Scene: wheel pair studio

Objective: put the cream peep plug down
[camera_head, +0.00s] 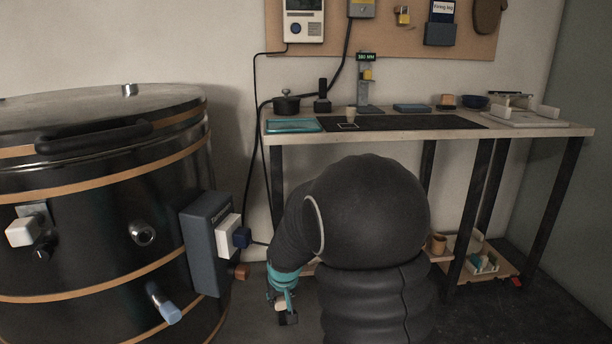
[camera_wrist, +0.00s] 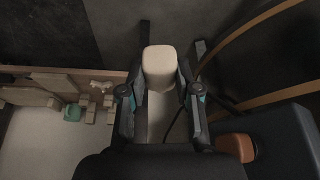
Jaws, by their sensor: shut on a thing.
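The cream peep plug (camera_wrist: 160,64) is a pale rounded block between the two fingers of my gripper (camera_wrist: 161,88) in the wrist view. My gripper is shut on it. In the head view my gripper (camera_head: 285,312) hangs low, right of the kiln and in front of the workbench. A small pale bit of the plug (camera_head: 281,303) shows there, and my arm hides part of the area. The plug is held in the air, apart from the kiln and bench.
The black kiln (camera_head: 95,222) stands at left, with a blue plug (camera_head: 165,305) and grey control box (camera_head: 207,245). A terracotta plug (camera_wrist: 237,147) sticks out near my gripper. The workbench (camera_head: 540,129) has a dark mat (camera_head: 415,122) with bare space. A low tray (camera_head: 500,262) sits beneath.

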